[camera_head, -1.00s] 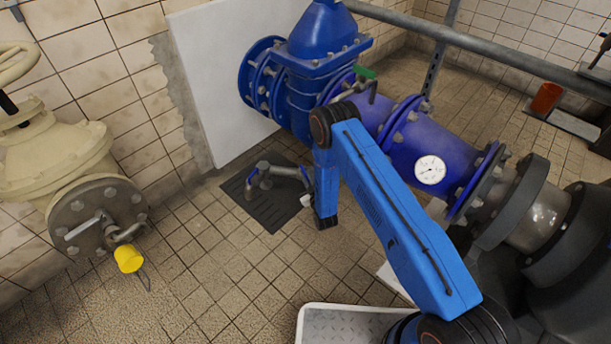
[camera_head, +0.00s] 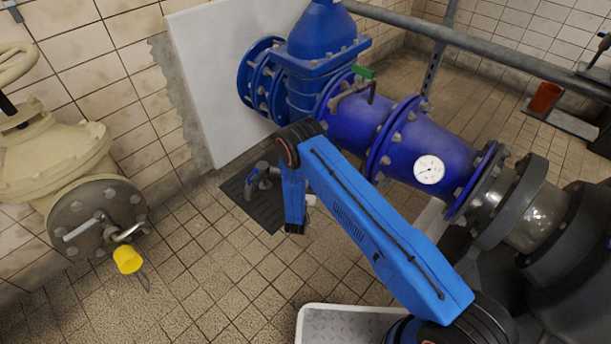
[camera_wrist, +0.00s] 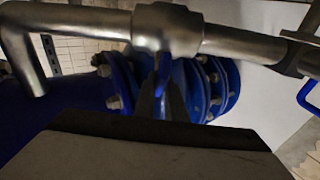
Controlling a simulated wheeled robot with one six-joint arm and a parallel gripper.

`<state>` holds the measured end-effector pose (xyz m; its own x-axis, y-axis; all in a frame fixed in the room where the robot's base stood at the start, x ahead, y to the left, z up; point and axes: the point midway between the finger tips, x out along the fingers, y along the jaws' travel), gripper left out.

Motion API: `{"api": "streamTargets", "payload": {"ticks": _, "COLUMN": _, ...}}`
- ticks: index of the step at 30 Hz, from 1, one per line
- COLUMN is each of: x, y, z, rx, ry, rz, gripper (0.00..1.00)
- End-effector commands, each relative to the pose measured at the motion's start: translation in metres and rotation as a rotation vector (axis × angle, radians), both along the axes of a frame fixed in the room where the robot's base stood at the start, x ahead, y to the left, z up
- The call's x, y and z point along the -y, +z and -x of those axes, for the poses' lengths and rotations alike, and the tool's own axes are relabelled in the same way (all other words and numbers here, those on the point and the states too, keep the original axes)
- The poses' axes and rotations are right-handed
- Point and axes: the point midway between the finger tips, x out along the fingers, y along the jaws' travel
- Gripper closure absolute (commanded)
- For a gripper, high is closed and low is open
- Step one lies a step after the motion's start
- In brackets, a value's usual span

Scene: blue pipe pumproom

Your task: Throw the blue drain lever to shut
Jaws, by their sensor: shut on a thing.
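In the wrist view, a grey metal drain pipe (camera_wrist: 240,42) with a thicker valve body (camera_wrist: 166,28) crosses the top. The blue drain lever (camera_wrist: 161,70) hangs below the valve body. My gripper (camera_wrist: 157,92) is shut on the lever, with its two dark fingertips close together around it. They partly hide the lever. In the head view, the small drain pipe (camera_head: 262,174) stands over a dark floor grate, just left of my forearm. My arm covers part of that area, and I cannot make out my fingers there.
The dark floor grate (camera_head: 268,208) lies beneath the drain pipe. A large blue pipe (camera_head: 360,122) with a gauge (camera_head: 429,170) runs behind my arm. A cream valve (camera_head: 55,160) with a yellow tag (camera_head: 127,260) stands at left. The tiled floor between is clear.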

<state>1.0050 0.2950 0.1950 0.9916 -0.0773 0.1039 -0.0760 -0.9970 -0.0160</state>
Motion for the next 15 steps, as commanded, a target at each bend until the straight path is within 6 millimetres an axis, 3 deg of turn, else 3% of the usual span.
{"api": "streamTargets", "payload": {"ticks": 14, "x": 0.0033, "y": -0.0058, "z": 0.0016, "rx": -0.011, "ry": -0.011, "rz": -0.005, "gripper": 1.00}}
{"api": "streamTargets", "payload": {"ticks": 15, "x": 0.0033, "y": -0.0058, "z": 0.0017, "rx": -0.012, "ry": -0.011, "rz": -0.005, "gripper": 0.80}}
